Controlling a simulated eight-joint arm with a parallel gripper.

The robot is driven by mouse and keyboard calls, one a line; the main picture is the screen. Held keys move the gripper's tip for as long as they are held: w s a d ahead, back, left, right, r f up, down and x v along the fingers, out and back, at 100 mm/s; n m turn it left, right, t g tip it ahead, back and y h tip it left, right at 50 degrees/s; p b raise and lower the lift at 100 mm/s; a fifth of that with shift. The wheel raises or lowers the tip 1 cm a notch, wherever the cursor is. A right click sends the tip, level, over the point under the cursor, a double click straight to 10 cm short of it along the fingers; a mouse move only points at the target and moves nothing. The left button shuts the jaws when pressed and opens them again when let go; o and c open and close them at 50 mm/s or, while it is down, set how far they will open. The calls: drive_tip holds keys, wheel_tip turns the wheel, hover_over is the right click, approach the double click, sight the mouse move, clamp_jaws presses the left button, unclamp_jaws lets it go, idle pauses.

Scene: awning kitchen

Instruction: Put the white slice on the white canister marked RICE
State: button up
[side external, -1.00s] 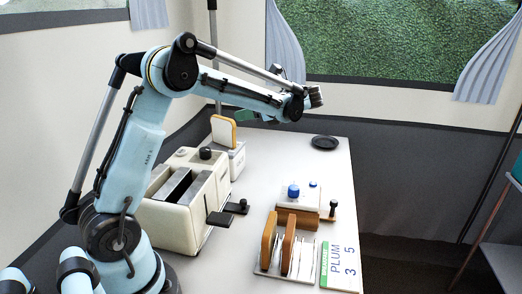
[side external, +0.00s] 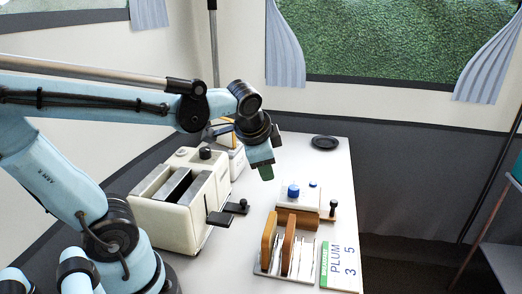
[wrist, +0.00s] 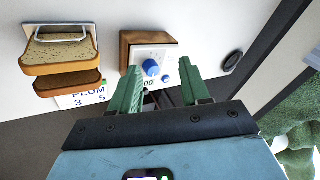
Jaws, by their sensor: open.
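A pale-faced slice with an orange-brown crust (side external: 233,127) shows only in part behind my wrist in the side view. Below it is a white box-like container (side external: 238,163) behind the toaster; no RICE lettering is readable on it, and the contact between them is hidden. My gripper (side external: 265,172) points down above the table, right of the container, with green fingers. In the wrist view my gripper (wrist: 161,68) is open, its fingers apart with nothing between them. The pale slice and the container are not visible in the wrist view.
A cream toaster (side external: 182,215) with a black lever stands at left. A rack (side external: 268,270) holds brown slices (side external: 287,243) beside a PLUM card (side external: 340,266). A box with a blue knob (side external: 293,190) stands behind it. A black disc (side external: 325,142) lies at the back.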

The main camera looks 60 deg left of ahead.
drive_tip(key=s+d+n+t+h, duration=0.1)
drive_tip(key=d, duration=0.1)
drive_tip(key=s+d+f+n+h, duration=0.1)
drive_tip(key=d+n, duration=0.1)
drive_tip(key=d+f+n+t+h, duration=0.1)
drive_tip(key=d, duration=0.1)
drive_tip(key=shift+s+d+f+n+t, duration=0.1)
drive_tip(key=shift+s+d+n+t, duration=0.2)
drive_tip(key=shift+s, duration=0.1)
drive_tip(key=shift+a, duration=0.1)
idle(0.7)
